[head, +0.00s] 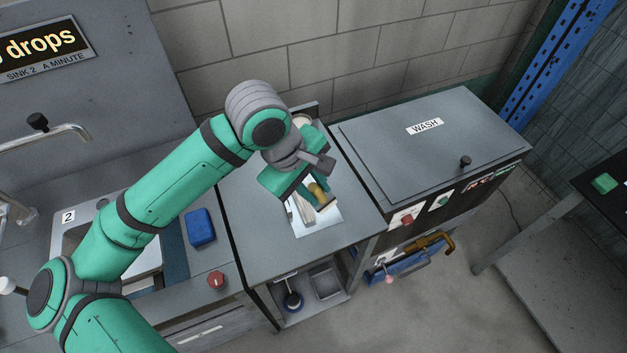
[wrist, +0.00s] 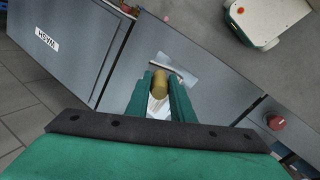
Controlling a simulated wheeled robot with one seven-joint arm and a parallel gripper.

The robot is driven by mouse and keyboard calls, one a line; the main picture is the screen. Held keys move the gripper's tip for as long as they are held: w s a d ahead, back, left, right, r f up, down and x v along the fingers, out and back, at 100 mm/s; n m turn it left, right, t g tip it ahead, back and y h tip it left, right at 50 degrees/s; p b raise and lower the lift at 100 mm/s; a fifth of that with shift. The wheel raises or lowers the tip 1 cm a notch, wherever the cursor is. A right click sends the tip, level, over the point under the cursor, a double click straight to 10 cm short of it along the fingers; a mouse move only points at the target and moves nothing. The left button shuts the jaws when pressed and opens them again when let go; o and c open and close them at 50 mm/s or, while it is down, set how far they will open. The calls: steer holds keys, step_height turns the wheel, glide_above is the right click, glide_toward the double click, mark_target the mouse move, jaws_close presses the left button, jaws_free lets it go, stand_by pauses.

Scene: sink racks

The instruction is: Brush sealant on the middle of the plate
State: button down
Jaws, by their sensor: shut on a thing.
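My gripper (head: 314,190) is over the grey counter between the sink and the wash unit. It is shut on a brush, whose yellow-brown handle (head: 319,192) shows between the green fingers. The handle also shows end-on in the wrist view (wrist: 159,82). A pale, flat plate (head: 322,220) lies on the counter under the gripper, partly hidden by the fingers and the brush. I cannot tell whether the brush touches the plate. No sealant can be made out on it.
A cream round container (head: 301,120) stands behind my gripper, mostly hidden. The wash unit (head: 395,160) rises to the right. A blue sponge (head: 200,229) and red knob (head: 216,280) are at left. The front of the counter (head: 290,257) is clear.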

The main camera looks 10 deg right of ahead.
steer(key=shift+w+d+r, duration=0.1)
steer(key=shift+r, duration=1.25)
steer(key=shift+s, duration=0.2)
steer(key=shift+f, duration=0.1)
steer(key=shift+f, duration=0.45)
